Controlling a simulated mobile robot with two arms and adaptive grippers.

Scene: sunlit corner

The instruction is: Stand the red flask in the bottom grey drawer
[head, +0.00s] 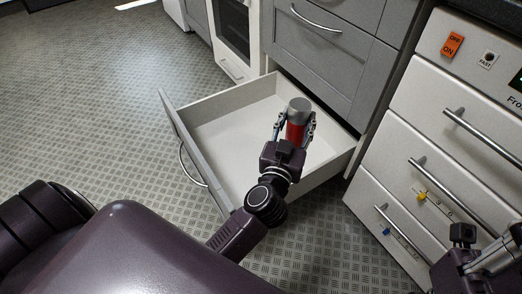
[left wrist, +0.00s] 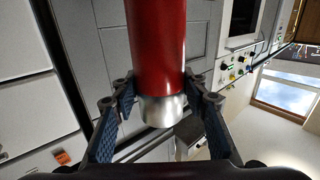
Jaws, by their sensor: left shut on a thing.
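The red flask (head: 296,131) has a grey top and stands roughly upright in my left gripper (head: 294,122), whose fingers are shut on its sides. In the left wrist view the flask (left wrist: 157,45) shows its red body and silver end between the two fingers (left wrist: 160,105). The bottom grey drawer (head: 222,126) is pulled open and its visible floor is bare. The flask appears over the drawer's right part in the head view. I cannot tell how high its base is, as my gripper hides it. My right gripper (head: 490,258) is partly in view at the lower right edge.
A closed grey drawer front (head: 325,62) rises behind the open drawer. A white freezer (head: 425,150) with several long handles stands to the right. An oven (head: 233,30) is behind at the top. The patterned floor (head: 95,110) at left is clear.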

